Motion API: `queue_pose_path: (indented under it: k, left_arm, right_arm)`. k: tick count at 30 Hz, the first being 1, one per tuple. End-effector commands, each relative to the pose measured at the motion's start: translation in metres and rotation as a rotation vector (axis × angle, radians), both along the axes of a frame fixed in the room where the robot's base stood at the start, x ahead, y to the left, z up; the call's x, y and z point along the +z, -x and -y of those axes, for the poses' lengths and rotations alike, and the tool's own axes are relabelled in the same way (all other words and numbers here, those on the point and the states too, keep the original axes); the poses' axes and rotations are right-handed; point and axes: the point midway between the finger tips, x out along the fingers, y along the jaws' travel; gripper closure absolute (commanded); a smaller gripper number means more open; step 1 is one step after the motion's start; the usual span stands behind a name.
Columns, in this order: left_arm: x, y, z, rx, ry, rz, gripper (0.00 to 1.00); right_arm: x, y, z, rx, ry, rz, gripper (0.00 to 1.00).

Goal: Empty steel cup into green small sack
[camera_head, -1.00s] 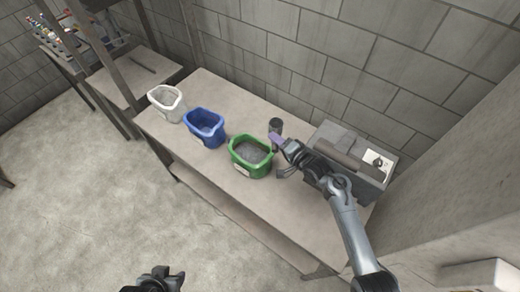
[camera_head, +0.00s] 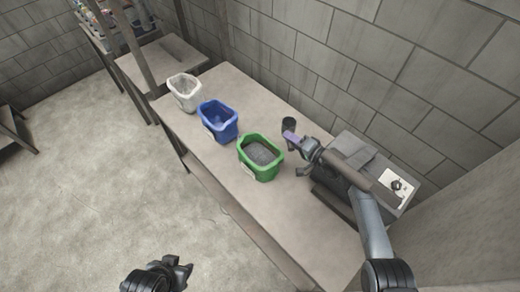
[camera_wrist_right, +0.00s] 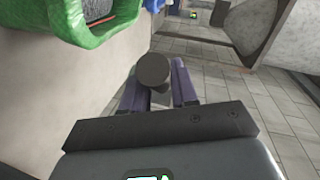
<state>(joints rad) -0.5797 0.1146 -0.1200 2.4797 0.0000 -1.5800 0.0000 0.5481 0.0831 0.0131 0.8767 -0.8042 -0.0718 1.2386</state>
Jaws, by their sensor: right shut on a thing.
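The steel cup (camera_head: 288,124) shows as a small dark grey cylinder, held behind and to the right of the green sack. My right gripper (camera_head: 292,137) is shut on it; in the wrist view the cup (camera_wrist_right: 153,70) sits between the two purple-grey fingers. The green small sack (camera_head: 268,175) stands open on the table with dark grey contents inside. Its green rim (camera_wrist_right: 88,30) also shows at the upper left of the wrist view. The cup is apart from the sack. The cup's contents cannot be seen. My left gripper (camera_head: 180,270) is at the bottom edge, away from the table; its fingers are unclear.
A blue sack (camera_head: 228,133) and a white sack (camera_head: 186,101) stand in a row left of the green one on the table (camera_head: 250,85). A grey box (camera_head: 345,143) with items on top stands to the right, under my right arm. A block wall runs behind.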

Motion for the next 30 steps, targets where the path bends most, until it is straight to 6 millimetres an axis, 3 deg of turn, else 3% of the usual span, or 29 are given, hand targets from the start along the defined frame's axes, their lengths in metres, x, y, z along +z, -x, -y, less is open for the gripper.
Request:
queue_pose_path:
  k: [11, 17, 24, 30]
  left_arm:
    - [-0.002, 0.0, -0.003, -0.007, -0.011, 0.001, 0.57]
    - [-0.006, 0.0, -0.003, -0.007, -0.011, 0.001, 0.57]
    - [0.001, 0.0, -0.002, -0.004, -0.007, 0.001, 0.57]
    - [-0.015, 0.0, 0.0, 0.001, 0.001, 0.001, 0.57]
  right_arm:
    - [-0.007, 0.004, -0.006, 0.001, 0.066, 0.041, 1.0]
    - [-0.017, 0.009, -0.015, 0.002, 0.164, 0.097, 1.0]
    - [-0.013, 0.015, -0.027, 0.001, 0.299, 0.177, 1.0]
    - [-0.029, 0.021, -0.035, 0.002, 0.403, 0.236, 1.0]
